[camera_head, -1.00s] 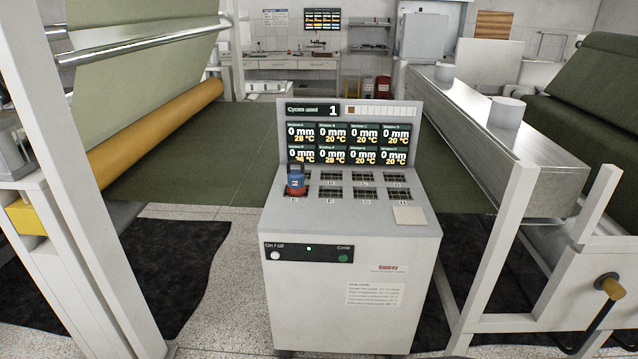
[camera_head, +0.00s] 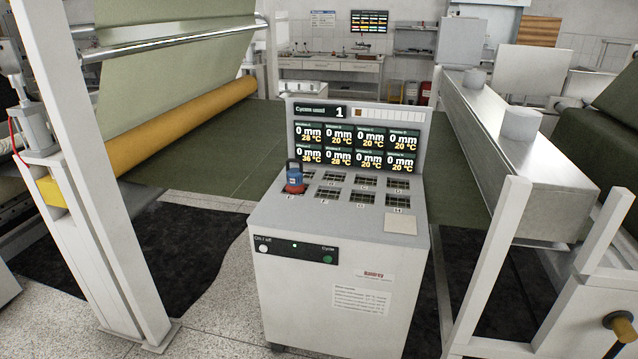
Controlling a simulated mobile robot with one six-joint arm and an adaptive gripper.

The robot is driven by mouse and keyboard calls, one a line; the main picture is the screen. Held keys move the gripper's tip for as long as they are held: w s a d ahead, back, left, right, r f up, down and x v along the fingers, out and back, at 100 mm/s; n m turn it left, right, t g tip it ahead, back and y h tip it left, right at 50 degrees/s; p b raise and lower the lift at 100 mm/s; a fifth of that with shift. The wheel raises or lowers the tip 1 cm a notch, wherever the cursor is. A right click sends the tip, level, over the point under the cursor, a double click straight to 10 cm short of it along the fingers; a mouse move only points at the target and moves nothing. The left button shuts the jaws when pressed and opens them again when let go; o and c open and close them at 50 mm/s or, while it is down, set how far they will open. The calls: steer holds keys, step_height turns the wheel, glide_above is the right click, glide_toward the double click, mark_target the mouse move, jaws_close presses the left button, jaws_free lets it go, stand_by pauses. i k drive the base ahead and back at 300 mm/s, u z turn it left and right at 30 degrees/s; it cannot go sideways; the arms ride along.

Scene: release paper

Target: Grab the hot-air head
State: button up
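The hot-air head (camera_head: 294,178) looks like a small blue and red unit with a dark handle on top.
A white post (camera_head: 95,190) stands at left, near a yellow-orange roller (camera_head: 190,117). A metal beam (camera_head: 505,150) on a white frame (camera_head: 490,265) stands close at right. Dark mats (camera_head: 165,255) lie on speckled floor (camera_head: 225,300). A workbench (camera_head: 330,67) is at the back.

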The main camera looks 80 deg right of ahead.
mark_target(294, 185)
steer(key=k, duration=1.4)
steer(key=z, duration=1.95)
steer(key=i, duration=0.9)
steer(key=z, duration=0.05)
